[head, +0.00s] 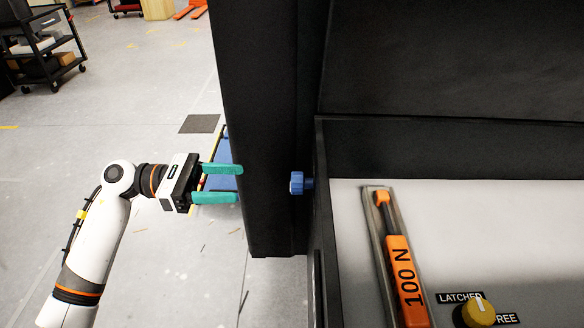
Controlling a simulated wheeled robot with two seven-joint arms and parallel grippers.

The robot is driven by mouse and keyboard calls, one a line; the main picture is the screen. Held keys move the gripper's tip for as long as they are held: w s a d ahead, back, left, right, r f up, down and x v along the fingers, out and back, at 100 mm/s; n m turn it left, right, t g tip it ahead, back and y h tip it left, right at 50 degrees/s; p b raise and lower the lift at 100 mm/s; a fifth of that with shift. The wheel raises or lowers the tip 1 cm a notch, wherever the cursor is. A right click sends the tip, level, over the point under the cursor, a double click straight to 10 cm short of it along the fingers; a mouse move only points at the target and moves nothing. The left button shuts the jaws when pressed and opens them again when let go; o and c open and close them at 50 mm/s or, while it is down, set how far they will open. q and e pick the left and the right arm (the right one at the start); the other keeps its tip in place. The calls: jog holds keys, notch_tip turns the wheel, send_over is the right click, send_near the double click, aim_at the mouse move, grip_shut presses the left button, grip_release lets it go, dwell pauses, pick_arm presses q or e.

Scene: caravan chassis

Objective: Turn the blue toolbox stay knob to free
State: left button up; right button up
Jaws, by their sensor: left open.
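A small blue knob (298,183) sticks out to the left from the side of the black toolbox (322,215), by a dark upright post. Its turn position is too small to read. My left gripper (239,183) comes in from the left with its teal fingers open and empty. The fingers point right, level with the blue knob in the picture, and stop short of it. The fingertips overlap the left part of the dark post (265,100). My right gripper is not in view.
A black cart (45,48) stands far left. Open floor lies left of the post.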

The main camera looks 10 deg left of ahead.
aim_at(297, 186)
pick_arm(q)
jog(key=w+d+p, duration=0.2)
jog(key=d+p, duration=0.2)
jog(key=d, duration=0.6)
jog(key=shift+d, duration=0.4)
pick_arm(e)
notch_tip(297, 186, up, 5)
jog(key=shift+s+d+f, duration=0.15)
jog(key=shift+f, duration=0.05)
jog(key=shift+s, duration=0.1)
pick_arm(q)
jog(key=c, duration=1)
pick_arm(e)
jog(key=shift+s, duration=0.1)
